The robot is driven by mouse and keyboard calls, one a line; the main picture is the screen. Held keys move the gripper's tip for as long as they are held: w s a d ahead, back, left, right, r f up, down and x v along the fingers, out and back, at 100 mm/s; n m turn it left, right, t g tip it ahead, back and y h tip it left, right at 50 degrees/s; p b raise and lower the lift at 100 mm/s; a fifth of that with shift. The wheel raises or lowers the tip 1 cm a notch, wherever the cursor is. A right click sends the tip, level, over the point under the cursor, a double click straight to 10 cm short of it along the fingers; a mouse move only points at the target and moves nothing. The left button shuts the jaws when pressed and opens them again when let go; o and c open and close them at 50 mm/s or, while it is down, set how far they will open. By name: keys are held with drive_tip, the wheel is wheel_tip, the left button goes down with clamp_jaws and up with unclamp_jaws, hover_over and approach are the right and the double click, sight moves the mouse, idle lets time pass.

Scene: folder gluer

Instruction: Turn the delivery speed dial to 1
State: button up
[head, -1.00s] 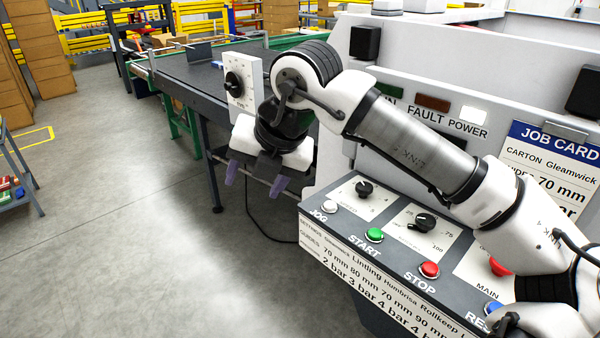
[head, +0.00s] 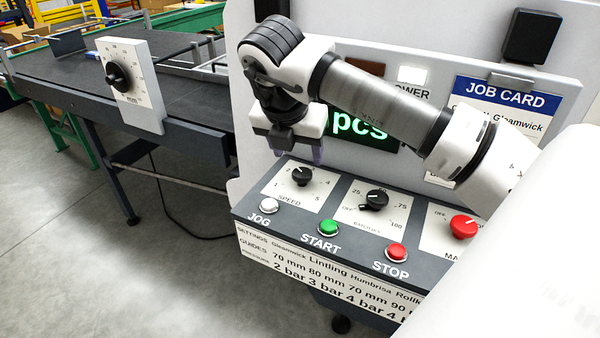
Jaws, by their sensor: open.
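A black dial marked SPEED (head: 301,176) sits on the left plate of the console, with a scale of 1 to 5 around it. Its pointer appears to be up and left, near 2. My gripper (head: 298,152) points down with its purple fingers apart, just above and behind this dial in the picture. It looks empty and apart from the dial, though the exact gap is hard to judge.
The console also carries a BATCH dial (head: 374,200), a white JOG button (head: 268,206), a green START button (head: 329,229), a red STOP button (head: 397,252) and a red main switch (head: 463,227). Another dial (head: 118,77) stands on the conveyor's side (head: 180,140).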

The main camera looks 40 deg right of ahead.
sight(302, 173)
drive_tip(key=b+x, duration=0.1)
drive_tip(key=x, duration=0.5)
drive_tip(key=shift+w+d+f, duration=0.1)
drive_tip(key=shift+f, duration=0.25)
drive_tip(key=c, duration=1)
